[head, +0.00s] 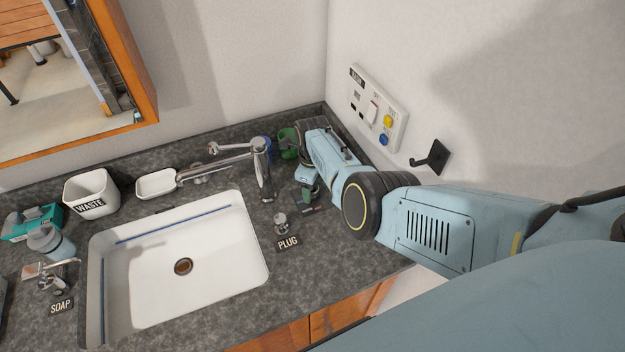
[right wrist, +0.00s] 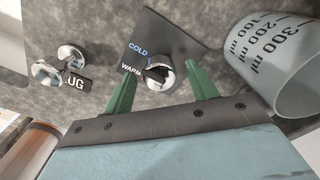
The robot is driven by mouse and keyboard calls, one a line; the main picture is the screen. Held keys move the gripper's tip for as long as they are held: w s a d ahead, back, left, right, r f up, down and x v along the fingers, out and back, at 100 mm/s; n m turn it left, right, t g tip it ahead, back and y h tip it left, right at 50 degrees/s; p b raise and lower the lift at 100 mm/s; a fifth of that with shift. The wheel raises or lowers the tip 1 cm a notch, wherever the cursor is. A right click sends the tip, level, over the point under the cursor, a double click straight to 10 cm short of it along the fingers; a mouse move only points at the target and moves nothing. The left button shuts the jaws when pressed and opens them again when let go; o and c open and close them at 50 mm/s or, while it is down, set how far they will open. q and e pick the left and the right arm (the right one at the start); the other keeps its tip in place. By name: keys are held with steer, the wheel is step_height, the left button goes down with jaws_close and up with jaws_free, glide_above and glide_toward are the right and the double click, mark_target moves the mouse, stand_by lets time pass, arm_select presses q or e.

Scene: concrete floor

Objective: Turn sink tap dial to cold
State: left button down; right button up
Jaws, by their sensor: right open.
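The chrome tap dial (right wrist: 157,74) stands on a dark plate (right wrist: 172,38) lettered COLD and WARM in the right wrist view. My right gripper (right wrist: 162,84) is open, with one green finger on each side of the dial; I cannot tell whether they touch it. In the head view my right gripper (head: 308,194) points down at the counter right of the chrome tap (head: 262,168) and hides the dial. The dial's exact setting is unclear. My left gripper is not in view.
A chrome plug knob (head: 280,222) stands beside the white sink (head: 258,272). A grey measuring cup (right wrist: 283,70) is close to the right finger. A green cup (head: 287,142) stands at the back. The wall with a socket panel (head: 378,108) and black hook (head: 432,157) is close to my right arm.

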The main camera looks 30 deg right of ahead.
step_height(320, 180, up, 13)
steer(key=shift+r, duration=0.2)
stand_by(0.4)
stand_by(0.4)
